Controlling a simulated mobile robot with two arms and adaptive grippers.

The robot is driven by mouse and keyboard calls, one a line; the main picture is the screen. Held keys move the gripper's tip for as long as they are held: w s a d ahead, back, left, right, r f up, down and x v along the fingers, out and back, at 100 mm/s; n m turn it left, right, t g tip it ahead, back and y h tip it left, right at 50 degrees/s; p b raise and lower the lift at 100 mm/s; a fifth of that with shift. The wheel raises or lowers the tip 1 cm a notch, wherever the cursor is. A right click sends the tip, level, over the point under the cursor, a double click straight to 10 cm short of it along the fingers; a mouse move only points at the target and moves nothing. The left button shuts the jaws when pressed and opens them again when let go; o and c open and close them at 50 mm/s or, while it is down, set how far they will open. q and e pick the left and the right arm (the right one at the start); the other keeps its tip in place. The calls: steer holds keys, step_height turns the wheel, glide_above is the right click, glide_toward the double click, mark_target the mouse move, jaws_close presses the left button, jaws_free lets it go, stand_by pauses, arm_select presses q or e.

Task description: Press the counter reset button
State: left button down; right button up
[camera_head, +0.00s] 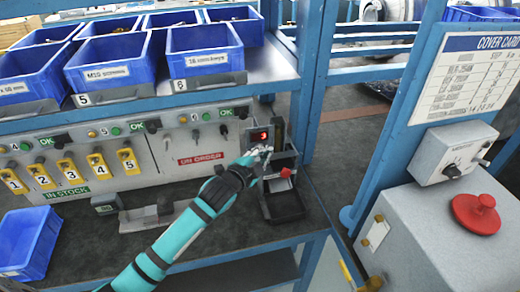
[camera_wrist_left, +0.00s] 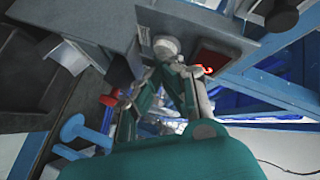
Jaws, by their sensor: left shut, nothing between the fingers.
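The counter (camera_head: 262,136) is a dark box with a red lit display that seems to read 3, at the right end of the grey panel. Its dark red display also shows in the left wrist view (camera_wrist_left: 214,58). My left gripper (camera_head: 256,155) is shut and empty just below the display. In the left wrist view, its fingertips (camera_wrist_left: 170,66) are close together beside a pale round knob-like part (camera_wrist_left: 166,45), possibly the reset button. I cannot tell whether they touch it. In the head view the gripper covers this spot. My right gripper is not in view.
A black tray (camera_head: 288,207) with a red-topped part (camera_head: 286,173) stands below the counter. Blue bins (camera_head: 110,75) line the shelf above. Yellow numbered parts (camera_head: 70,170) hang on the panel at left. A grey box with a red stop button (camera_head: 477,213) stands at right.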

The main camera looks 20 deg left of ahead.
arm_select(q)
steer(key=shift+w+a, duration=0.1)
steer(key=shift+w, duration=0.05)
stand_by(0.5)
steer(key=shift+s+d+p, duration=0.45)
steer(key=shift+s+p, duration=0.05)
steer(key=shift+s, duration=0.2)
steer(key=s+d+p, duration=0.1)
steer(key=s, duration=0.1)
steer(key=s+d, duration=0.1)
steer(key=s, duration=0.1)
steer(key=shift+d+p, duration=0.4)
steer(key=shift+s+f, duration=0.1)
stand_by(0.4)
